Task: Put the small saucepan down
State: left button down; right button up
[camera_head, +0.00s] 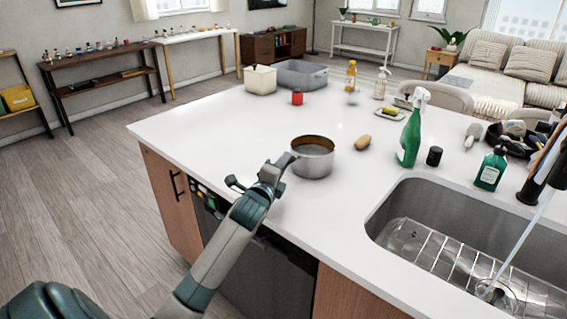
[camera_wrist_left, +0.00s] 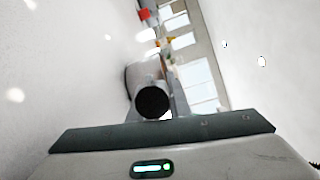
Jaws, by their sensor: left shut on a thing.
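The small saucepan (camera_head: 313,162) is a grey metal pan with a brownish inside, upright over the white island counter near its front left edge. I cannot tell for sure whether its base touches the counter. My left gripper (camera_head: 279,166) is at its left side, shut on its handle. In the left wrist view the round dark end of the handle (camera_wrist_left: 152,103) shows between the fingers, with the grey pan body of the saucepan (camera_wrist_left: 146,74) beyond it. The fingers are partly hidden. My right gripper is not in view.
A red can (camera_head: 297,97), a cream box (camera_head: 260,80) and a grey tub (camera_head: 300,74) stand behind. The sink (camera_head: 401,206) is at front right. Counter left of the saucepan is clear.

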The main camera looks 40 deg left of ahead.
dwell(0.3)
pick_arm(q)
jog(key=c, duration=1.9)
grip_release()
jog(key=shift+f, duration=0.1)
jog(key=shift+o, duration=1.3)
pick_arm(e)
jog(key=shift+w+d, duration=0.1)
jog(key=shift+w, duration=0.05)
